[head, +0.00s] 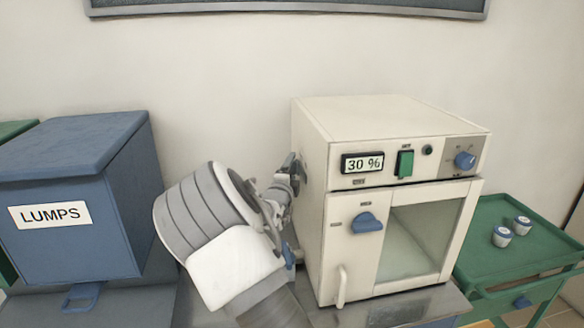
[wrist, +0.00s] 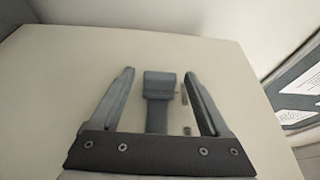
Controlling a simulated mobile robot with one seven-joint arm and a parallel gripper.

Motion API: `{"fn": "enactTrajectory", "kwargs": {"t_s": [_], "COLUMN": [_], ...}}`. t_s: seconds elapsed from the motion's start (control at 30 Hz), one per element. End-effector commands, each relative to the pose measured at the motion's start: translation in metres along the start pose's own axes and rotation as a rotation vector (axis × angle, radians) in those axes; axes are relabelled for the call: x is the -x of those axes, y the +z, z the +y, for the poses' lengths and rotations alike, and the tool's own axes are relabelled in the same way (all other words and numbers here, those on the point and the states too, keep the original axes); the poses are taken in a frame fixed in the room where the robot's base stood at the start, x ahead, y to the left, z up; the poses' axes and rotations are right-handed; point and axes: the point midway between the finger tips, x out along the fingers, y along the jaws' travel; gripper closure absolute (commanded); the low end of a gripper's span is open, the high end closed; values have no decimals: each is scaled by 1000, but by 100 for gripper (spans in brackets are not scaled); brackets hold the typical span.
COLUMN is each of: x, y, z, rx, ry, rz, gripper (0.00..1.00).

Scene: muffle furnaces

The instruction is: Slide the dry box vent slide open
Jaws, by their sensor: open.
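The cream dry box (head: 318,142) has a "30 %" display, a green switch and a glass-fronted door with a blue handle. In the wrist view its cream side panel (wrist: 70,55) fills most of the picture. A grey tab, which looks like the vent slide (wrist: 158,84), stands on this panel. My gripper (wrist: 158,73) is open, with one finger on each side of the tab and gaps between. In the head view my gripper (head: 292,172) is at the box's left side, and the slide cannot be made out there.
A blue bin labelled LUMPS (head: 82,205) stands to the left. A green cart (head: 500,262) with two small lidded jars (head: 502,236) is at the right. A dark framed board (head: 285,8) hangs on the wall above. A thin grey mark (wrist: 184,94) lies beside the tab.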

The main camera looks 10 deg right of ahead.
Motion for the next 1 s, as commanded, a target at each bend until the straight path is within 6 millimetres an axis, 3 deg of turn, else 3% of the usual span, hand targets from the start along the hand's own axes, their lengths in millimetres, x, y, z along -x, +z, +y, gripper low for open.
{"fn": "enactTrajectory", "kwargs": {"t_s": [0.2, 0.47, 0.57, 0.9, 1.0], "x": [-13, -14, -14, -14, -14], "y": [0, 0, 0, 0, 0], "z": [0, 0, 0, 0, 0], "rx": [2, 1, 1, 0, 0], "ry": [0, 1, 1, 1, 1], "rz": [0, 0, 0, 0, 0], "gripper": [20, 20, 34, 96, 100]}}
